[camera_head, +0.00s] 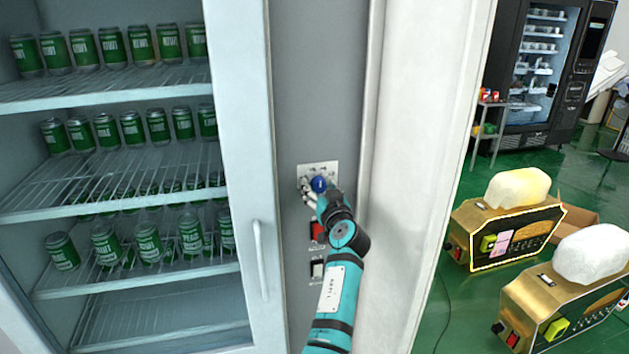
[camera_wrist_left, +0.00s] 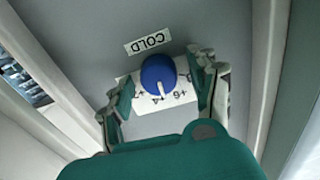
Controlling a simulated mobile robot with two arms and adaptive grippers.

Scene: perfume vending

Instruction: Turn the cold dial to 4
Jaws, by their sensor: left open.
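The blue cold dial (camera_head: 319,184) sits on a white plate (camera_head: 317,168) on the grey panel beside the fridge door. In the left wrist view the dial (camera_wrist_left: 157,70) has a white pointer line aimed down the picture, close to the 4 mark and slightly toward the 6 side. A COLD label (camera_wrist_left: 148,42) shows upside down. My left gripper (camera_wrist_left: 163,87) is open, with one finger on each side of the dial; both seem apart from it. In the head view my left gripper (camera_head: 318,192) partly covers the plate. My right gripper is out of view.
A red switch (camera_head: 317,231) and a pale switch (camera_head: 317,268) sit below the dial. The glass fridge door's handle (camera_head: 261,260) is to the left, with shelves of green cans behind. A white wall edge (camera_head: 415,170) stands to the right.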

